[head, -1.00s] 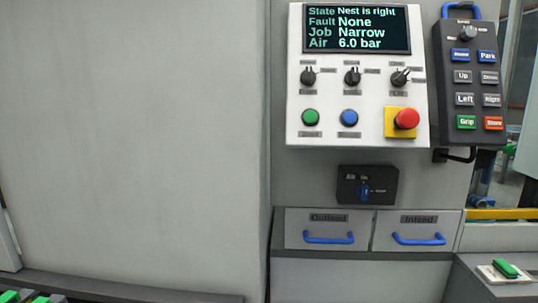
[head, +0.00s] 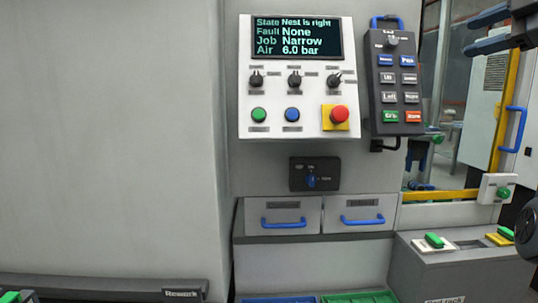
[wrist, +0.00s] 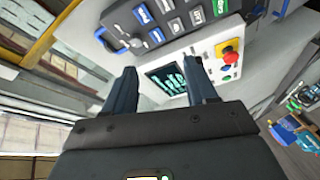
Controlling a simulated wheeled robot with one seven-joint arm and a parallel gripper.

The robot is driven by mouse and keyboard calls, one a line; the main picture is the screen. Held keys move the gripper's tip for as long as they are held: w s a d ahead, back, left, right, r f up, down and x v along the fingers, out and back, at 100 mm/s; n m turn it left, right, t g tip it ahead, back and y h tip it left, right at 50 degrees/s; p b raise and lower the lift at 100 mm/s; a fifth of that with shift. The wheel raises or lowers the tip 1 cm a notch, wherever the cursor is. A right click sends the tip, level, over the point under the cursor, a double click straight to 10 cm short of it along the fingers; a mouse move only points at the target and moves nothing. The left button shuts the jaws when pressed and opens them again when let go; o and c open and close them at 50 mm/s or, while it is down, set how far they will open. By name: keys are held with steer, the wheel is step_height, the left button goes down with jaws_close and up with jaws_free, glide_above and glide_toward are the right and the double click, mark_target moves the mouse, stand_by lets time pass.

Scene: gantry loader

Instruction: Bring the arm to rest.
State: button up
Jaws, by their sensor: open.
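My gripper (wrist: 163,74) is open in the wrist view, with two dark fingers apart and nothing between them. Its fingers also show at the top right edge of the head view (head: 476,34), held up in the air. Beyond the fingers, the wrist view shows the control panel (wrist: 190,60) and the pendant (wrist: 150,22), both tilted in the picture. In the head view the white panel (head: 262,96) reads nest right, fault none, job narrow, air 6.0 bar. The dark pendant (head: 384,75) hangs just right of it. Most of my arm is out of view.
Two drawers with blue handles (head: 362,222) sit shut below a small black switch box (head: 314,173). A yellow-framed opening (head: 440,196) with a blue-handled door (head: 513,130) is at right. Green pieces (head: 434,240) lie on a grey ledge. A plain grey wall fills the left.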

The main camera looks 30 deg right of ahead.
steer(key=w+a+f+m, duration=0.25)
steer(key=w+f, duration=0.35)
steer(key=f, duration=0.5)
steer(key=w+a+f+m, duration=0.2)
steer(key=w+f+m, duration=0.25)
steer(key=f, duration=0.75)
steer(key=a+f+m+h, duration=0.1)
steer(key=a+f+m, duration=0.1)
steer(key=a+f, duration=0.65)
steer(key=a+f+m, duration=0.2)
steer(key=a+f, duration=0.3)
steer(key=f, duration=0.6)
steer(key=s+a+f+m, duration=0.2)
steer(key=s+a+f, duration=1)
steer(key=s+a, duration=0.3)
steer(key=s+a+r+y, duration=0.1)
steer(key=s+a+r, duration=0.1)
steer(key=s+a, duration=0.3)
steer(key=s+a+r+n+y, duration=0.1)
steer(key=s+a, duration=0.4)
steer(key=s, duration=0.9)
steer(key=shift+r+n+y, duration=0.3)
steer(key=shift+r+y, duration=0.1)
steer(key=shift+y, duration=0.3)
